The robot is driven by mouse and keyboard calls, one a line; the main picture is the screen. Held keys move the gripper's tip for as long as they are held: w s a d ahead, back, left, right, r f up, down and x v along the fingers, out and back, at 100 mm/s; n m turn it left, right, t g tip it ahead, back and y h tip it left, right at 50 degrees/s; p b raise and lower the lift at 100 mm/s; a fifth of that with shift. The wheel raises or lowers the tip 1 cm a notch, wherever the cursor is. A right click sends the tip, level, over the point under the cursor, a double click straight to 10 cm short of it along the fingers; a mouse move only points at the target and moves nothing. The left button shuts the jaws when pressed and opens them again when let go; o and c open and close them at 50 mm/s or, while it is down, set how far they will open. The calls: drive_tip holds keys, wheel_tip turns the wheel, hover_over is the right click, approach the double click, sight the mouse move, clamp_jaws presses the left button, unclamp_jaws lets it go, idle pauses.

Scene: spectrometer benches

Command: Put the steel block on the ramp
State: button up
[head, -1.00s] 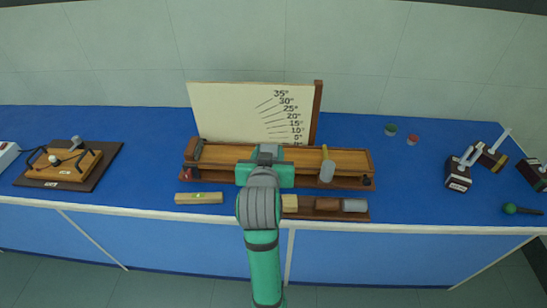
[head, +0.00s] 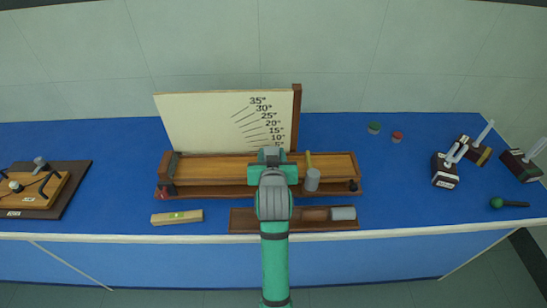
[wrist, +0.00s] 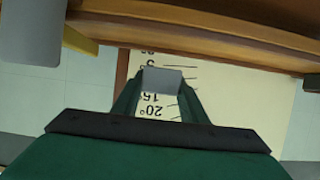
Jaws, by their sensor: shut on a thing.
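My gripper (head: 270,153) is over the wooden ramp (head: 215,168), right of its middle in the head view. In the wrist view my gripper (wrist: 160,92) is shut on the grey steel block (wrist: 161,80), which shows between the fingertips. The ramp's wooden edge (wrist: 215,30) runs across the top of the wrist view, apart from the block in the picture. The ramp lies low along its base, with an angle board (head: 225,120) behind it.
A grey weight (head: 312,180) by a yellow arm (head: 308,160) stands close to the right of my gripper. In front are a block tray (head: 243,222) and a spirit level (head: 177,217).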

drive_tip(key=f, duration=0.2)
drive_tip(key=w+f, duration=0.1)
drive_tip(key=shift+d+f, duration=0.2)
drive_tip(key=shift+f, duration=0.4)
drive_tip(key=o, duration=1.1)
drive_tip(key=shift+f, duration=0.15)
drive_tip(key=shift+o, duration=0.2)
drive_tip(key=shift+r, duration=0.2)
drive_tip(key=v, duration=1.2)
